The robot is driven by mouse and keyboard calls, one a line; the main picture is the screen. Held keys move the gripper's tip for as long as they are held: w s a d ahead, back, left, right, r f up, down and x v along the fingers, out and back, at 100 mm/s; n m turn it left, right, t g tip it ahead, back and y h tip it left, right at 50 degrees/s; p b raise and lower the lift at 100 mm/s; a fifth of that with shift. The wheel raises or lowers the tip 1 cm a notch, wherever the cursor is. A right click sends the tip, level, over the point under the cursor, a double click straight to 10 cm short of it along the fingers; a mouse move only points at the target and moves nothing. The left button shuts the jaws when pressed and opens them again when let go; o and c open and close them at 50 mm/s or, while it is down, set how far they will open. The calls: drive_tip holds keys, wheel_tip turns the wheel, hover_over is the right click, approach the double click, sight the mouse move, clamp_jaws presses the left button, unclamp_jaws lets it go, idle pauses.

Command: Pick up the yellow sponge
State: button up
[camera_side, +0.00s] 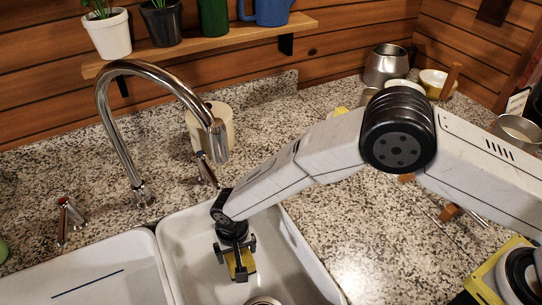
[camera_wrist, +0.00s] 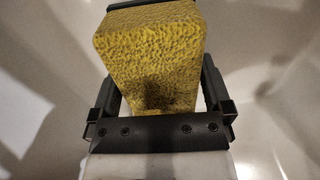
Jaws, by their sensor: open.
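The yellow sponge (camera_side: 247,262) is in the right-hand sink basin, partly hidden by my gripper (camera_side: 236,261). My gripper points down into the basin with its black fingers around the sponge. In the wrist view the porous sponge (camera_wrist: 150,50) fills the upper middle, between the black fingers of my gripper (camera_wrist: 160,92). The fingers are open. Some dark gap shows at the sponge's right side; contact on the left is unclear. The sponge's underside is hidden.
The white sink basin (camera_side: 181,240) has walls close around my gripper, and a drain (camera_side: 263,301) lies near the front. A chrome faucet (camera_side: 108,120) arches at the left behind the basin. A beige mug (camera_side: 222,112) stands behind it.

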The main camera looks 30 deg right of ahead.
drive_tip(key=c, duration=1)
drive_tip(key=shift+c, duration=0.3)
drive_tip(key=shift+r, duration=0.1)
drive_tip(key=shift+r, duration=0.7)
drive_tip(key=s+d+r, duration=0.8)
drive_tip(key=s+r, duration=0.3)
drive_tip(key=shift+s+r, duration=0.2)
drive_tip(key=shift+s, duration=0.05)
drive_tip(key=shift+d, duration=0.1)
